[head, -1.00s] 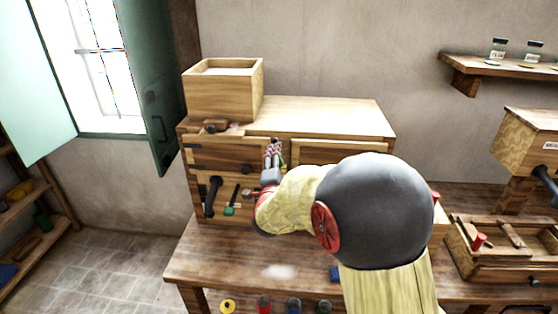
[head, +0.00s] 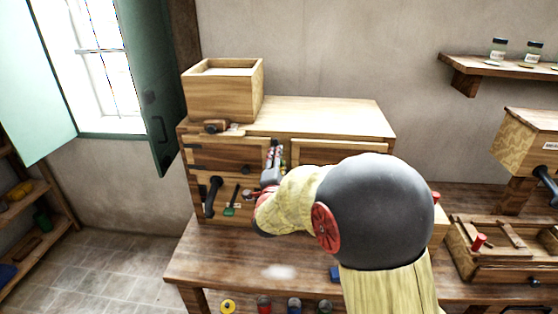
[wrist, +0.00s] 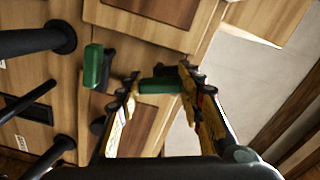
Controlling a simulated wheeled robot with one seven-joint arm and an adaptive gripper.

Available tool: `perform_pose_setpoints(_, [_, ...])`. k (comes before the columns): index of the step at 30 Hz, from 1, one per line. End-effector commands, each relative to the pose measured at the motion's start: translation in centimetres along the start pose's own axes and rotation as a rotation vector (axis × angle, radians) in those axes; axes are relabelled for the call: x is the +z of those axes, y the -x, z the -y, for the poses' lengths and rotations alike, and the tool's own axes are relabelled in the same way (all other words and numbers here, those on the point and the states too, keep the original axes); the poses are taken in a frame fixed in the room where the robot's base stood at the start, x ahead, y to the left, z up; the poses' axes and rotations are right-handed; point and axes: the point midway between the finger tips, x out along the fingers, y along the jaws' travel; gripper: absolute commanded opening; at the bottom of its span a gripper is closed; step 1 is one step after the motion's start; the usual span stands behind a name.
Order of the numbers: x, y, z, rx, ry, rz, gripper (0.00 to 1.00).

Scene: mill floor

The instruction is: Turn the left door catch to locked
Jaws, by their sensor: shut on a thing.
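In the wrist view my gripper (wrist: 159,77) is shut on a green-handled door catch (wrist: 158,86), which lies across between the two fingers. A second green-handled catch (wrist: 93,65) sits on the wood beside the fingers, apart from them. In the head view my gripper (head: 274,152) is at the upper middle of the wooden cabinet front (head: 225,152). The held catch is hidden there by my fingers and wrist, so I cannot read its position against any mark.
A green-tipped lever (head: 230,208) and a black handle (head: 212,196) stick out from the cabinet's lower left. An open wooden box (head: 224,93) stands on the cabinet. A tray (head: 480,266) lies at the right of the bench (head: 225,262). The front of the bench is mostly clear.

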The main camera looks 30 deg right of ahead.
Motion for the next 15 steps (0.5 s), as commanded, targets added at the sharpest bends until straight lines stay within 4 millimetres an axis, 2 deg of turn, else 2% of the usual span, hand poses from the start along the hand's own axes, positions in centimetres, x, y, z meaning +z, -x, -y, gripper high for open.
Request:
perform_pose_setpoints(8, [0.01, 0.00, -0.10, 0.001, 0.085, 0.000, 0.12])
perform_pose_setpoints(15, [0.02, -0.04, -0.09, 0.002, 0.266, 0.000, 0.12])
